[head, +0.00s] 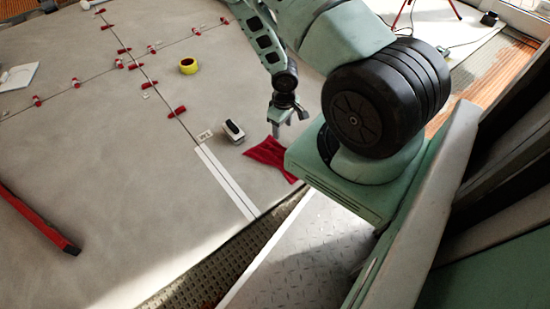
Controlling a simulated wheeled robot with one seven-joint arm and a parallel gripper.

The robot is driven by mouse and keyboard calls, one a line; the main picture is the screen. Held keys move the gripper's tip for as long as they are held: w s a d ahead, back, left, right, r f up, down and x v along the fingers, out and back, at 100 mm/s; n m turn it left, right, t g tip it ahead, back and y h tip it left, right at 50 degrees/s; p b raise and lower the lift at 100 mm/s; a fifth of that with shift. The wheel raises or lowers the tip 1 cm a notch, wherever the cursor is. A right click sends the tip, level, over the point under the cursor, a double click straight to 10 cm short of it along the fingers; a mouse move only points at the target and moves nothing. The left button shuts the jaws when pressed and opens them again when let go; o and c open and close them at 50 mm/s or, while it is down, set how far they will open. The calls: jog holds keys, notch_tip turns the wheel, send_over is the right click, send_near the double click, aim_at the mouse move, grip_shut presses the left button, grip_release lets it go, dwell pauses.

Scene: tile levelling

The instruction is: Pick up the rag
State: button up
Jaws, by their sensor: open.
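The rag (268,155) is a red cloth lying crumpled on the grey tiled floor, right of centre in the head view. Its right end is partly hidden by my own base. My gripper (287,128) points down just above the rag's upper end and looks empty. The jaws are open, though their tips are small in this view. I cannot tell how high the tips are above the cloth.
A small black-and-white device (232,130) lies just left of the rag. A yellow tape roll (188,66) lies farther back. Red levelling clips (177,112) line the tile joints. A red bar (38,219) lies at left.

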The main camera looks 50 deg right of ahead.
jog(key=b, duration=0.6)
send_near(281, 151)
notch_tip(281, 151, down, 5)
jog(key=shift+s+f, duration=0.1)
jog(key=shift+s, duration=0.05)
notch_tip(281, 151, down, 5)
jog(key=b, duration=0.4)
jog(key=shift+f, duration=0.15)
grip_shut()
